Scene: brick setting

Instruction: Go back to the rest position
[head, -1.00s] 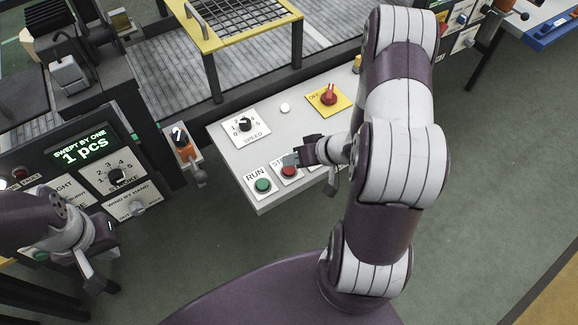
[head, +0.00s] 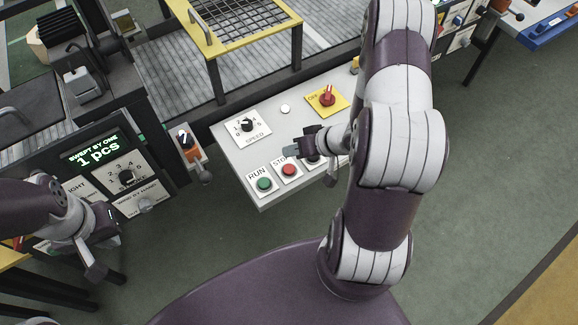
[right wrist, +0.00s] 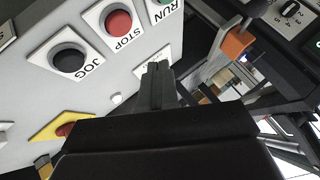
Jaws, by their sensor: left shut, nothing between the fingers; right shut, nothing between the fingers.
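My right gripper (head: 291,151) is shut and empty above the sloped grey control panel (head: 232,152). It is apart from the red STOP button (head: 289,170) and the green RUN button (head: 264,184), a little behind them in the head view. In the right wrist view the shut fingers (right wrist: 156,72) point past the STOP button (right wrist: 118,22) and the black JOG button (right wrist: 70,58). My left gripper (head: 108,222) is at the lower left, shut and empty, in front of the machine with the green display (head: 92,150).
The panel also carries a speed knob (head: 247,124), a white button (head: 285,109) and a red switch on a yellow plate (head: 327,98). An orange switch box (head: 186,142) stands left of the panel. A yellow-framed guard (head: 291,21) stands behind it. Green floor is free at the right.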

